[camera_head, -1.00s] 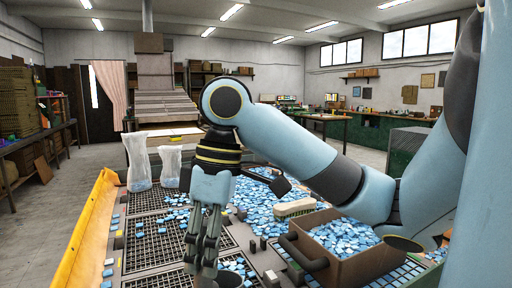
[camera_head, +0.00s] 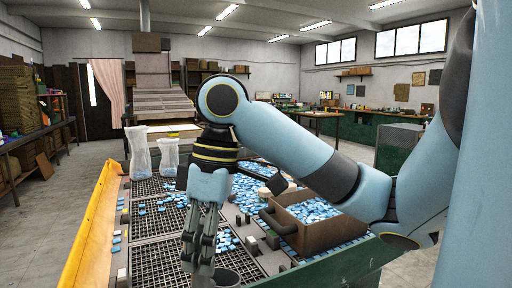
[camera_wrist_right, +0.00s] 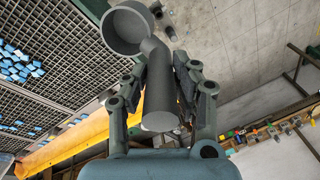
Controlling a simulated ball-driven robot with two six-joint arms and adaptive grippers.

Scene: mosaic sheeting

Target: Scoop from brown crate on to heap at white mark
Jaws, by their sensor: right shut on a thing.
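My right gripper (camera_head: 203,258) hangs over the grid-topped table, left of the brown crate. It is shut on the handle of a grey scoop (camera_wrist_right: 158,95). The scoop's round cup (camera_wrist_right: 124,30) looks empty in the wrist view and shows partly at the bottom edge of the head view (camera_head: 228,277). The brown crate (camera_head: 318,238) holds many blue and white tiles (camera_head: 313,209). A spread of similar tiles (camera_head: 250,195) lies behind the gripper, partly hidden by my arm. I cannot make out a white mark. My left gripper is not in view.
Black grids (camera_head: 160,257) with scattered tiles cover the table. A yellow rail (camera_head: 92,232) edges its left side. Two clear bags (camera_head: 139,155) stand at the back left. Small grey blocks (camera_head: 272,241) sit beside the crate.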

